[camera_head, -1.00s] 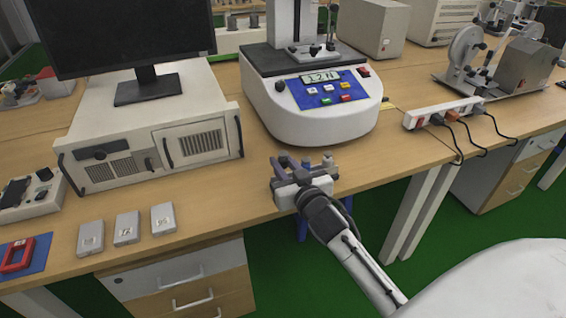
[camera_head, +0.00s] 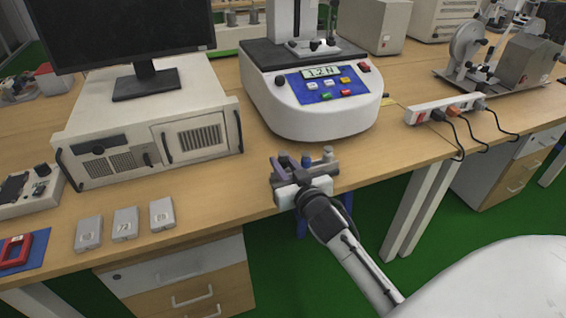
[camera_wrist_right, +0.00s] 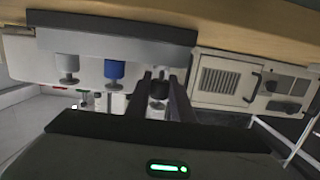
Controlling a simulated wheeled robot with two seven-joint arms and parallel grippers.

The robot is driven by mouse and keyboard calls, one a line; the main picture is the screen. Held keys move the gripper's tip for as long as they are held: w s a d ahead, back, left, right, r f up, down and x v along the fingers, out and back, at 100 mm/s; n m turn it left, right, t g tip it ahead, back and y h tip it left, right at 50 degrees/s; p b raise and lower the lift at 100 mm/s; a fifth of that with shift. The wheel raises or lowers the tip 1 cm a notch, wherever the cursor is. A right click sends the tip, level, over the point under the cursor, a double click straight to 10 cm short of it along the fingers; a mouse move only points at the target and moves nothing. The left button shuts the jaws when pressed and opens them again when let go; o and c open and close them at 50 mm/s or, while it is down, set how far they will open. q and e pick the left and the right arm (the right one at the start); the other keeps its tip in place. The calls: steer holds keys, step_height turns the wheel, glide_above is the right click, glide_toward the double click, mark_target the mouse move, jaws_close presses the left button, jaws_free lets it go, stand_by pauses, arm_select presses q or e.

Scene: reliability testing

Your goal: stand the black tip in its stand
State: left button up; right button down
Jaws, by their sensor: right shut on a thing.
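The stand (camera_head: 318,171) is a small grey block near the front edge of the bench, below the test machine. It holds a grey-white tip (camera_head: 328,153) and a blue tip (camera_head: 307,160). In the right wrist view, which is upside down, the stand (camera_wrist_right: 110,42) shows with the grey-white tip (camera_wrist_right: 68,68) and the blue tip (camera_wrist_right: 114,70). My right gripper (camera_head: 281,167) is at the stand's left end. Its fingers are shut on the black tip (camera_wrist_right: 159,88), in line with the other tips. I cannot tell whether its foot sits in the stand. My left gripper is out of view.
The white test machine (camera_head: 310,119) with a blue panel stands close behind the stand. A white case (camera_head: 150,132) under a monitor is at left. Several small grey blocks (camera_head: 125,224) lie at front left. A power strip (camera_head: 441,109) is at right.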

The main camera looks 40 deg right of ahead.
steer(key=shift+f, duration=0.45)
steer(key=shift+f+b, duration=0.4)
steer(key=shift+b, duration=0.1)
steer(key=shift+f, duration=0.1)
